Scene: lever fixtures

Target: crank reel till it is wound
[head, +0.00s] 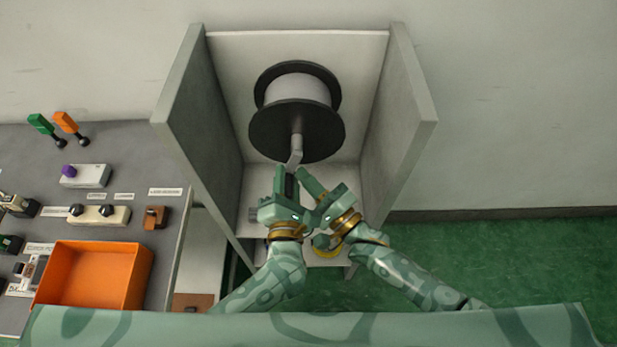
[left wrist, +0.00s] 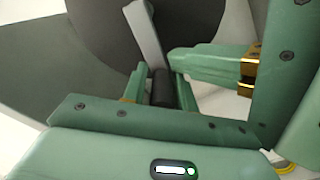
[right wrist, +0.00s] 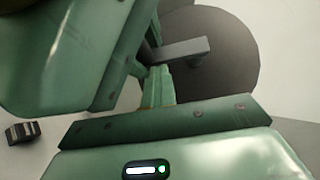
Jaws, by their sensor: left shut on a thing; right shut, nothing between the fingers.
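The reel (head: 297,88) has a white drum between two dark discs, inside an open grey housing. A grey crank arm (head: 296,148) comes off its front disc and points down; it also shows in the left wrist view (left wrist: 146,38) and the right wrist view (right wrist: 180,50). My left gripper (head: 284,176) is shut on the black crank handle (left wrist: 162,86). My right gripper (head: 308,178) is shut and empty, just right of the left one and close to it. The fingers hide much of the handle in the head view.
The housing side walls (head: 195,110) and (head: 400,120) stand on both sides of my grippers. A grey bench at left carries an orange tray (head: 95,275), levers (head: 68,125) and switch boxes. Green floor is open at right.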

